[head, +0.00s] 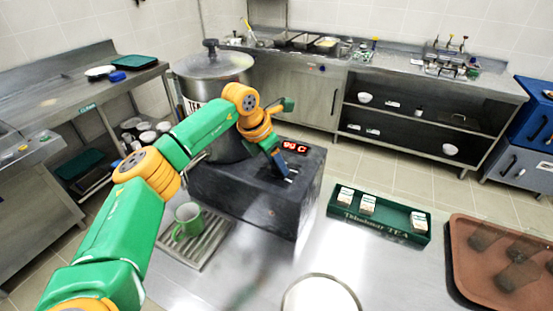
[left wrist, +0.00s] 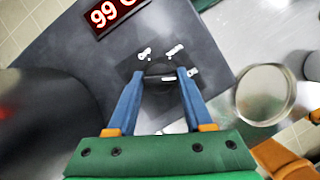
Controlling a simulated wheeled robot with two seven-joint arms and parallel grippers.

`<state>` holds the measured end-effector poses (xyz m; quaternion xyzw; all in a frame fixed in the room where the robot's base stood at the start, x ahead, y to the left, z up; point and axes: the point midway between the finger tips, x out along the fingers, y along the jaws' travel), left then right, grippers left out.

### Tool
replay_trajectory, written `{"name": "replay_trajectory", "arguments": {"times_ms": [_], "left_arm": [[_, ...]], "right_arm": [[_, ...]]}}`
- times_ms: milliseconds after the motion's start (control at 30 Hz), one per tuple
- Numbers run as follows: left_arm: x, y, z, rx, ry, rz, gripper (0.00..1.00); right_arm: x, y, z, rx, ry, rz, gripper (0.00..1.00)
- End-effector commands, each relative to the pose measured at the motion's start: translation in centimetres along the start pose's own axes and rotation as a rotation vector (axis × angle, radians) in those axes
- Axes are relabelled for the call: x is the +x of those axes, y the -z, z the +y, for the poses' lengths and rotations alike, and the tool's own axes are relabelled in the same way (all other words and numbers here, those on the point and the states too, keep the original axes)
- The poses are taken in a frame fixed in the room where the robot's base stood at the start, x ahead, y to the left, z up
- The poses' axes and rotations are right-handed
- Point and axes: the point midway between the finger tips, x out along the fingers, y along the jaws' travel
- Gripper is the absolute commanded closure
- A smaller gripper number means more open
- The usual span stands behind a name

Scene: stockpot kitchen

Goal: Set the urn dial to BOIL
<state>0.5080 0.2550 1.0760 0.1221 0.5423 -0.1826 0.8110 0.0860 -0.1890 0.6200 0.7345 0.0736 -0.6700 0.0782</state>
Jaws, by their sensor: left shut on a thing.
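The urn's dark grey base (head: 235,185) stands on the steel counter, with a red 99 C display (head: 295,147) on its top. The display also shows in the left wrist view (left wrist: 112,14). The round black dial (left wrist: 158,70) sits on the dark face with several white marks around it; a white line shows on it, pointing right in the picture. The marks are too small to read. My left gripper (left wrist: 159,76) is shut on the dial, one blue finger on each side. In the head view the left gripper (head: 284,172) hides the dial.
A large steel pot (head: 210,68) stands behind the base. A green mug (head: 187,219) sits on a drip grate at left. A green tea box (head: 378,215) and a brown tray (head: 500,260) lie right. A round pale-topped thing (head: 320,296) is in front.

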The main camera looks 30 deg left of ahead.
Motion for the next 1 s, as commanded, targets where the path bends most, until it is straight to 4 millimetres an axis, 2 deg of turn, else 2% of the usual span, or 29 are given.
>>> {"name": "replay_trajectory", "arguments": {"times_ms": [567, 600, 700, 1000], "left_arm": [[-0.09, -0.13, 0.04, 0.037, 0.014, -0.005, 1.0], [-0.09, -0.13, 0.04, 0.037, 0.014, -0.005, 0.43], [-0.08, -0.1, 0.03, 0.037, 0.014, -0.004, 0.19], [-0.2, -0.06, 0.04, 0.036, 0.014, -0.003, 0.19]], "right_arm": [[-0.3, 0.05, 0.0, 0.0, 0.0, 0.0, 0.19], [-0.3, 0.04, 0.0, 0.0, 0.0, 0.0, 0.19], [-0.29, 0.05, 0.0, 0.0, 0.0, 0.0, 0.19], [-0.12, 0.03, -0.01, 0.0, 0.0, 0.0, 0.19]]}}
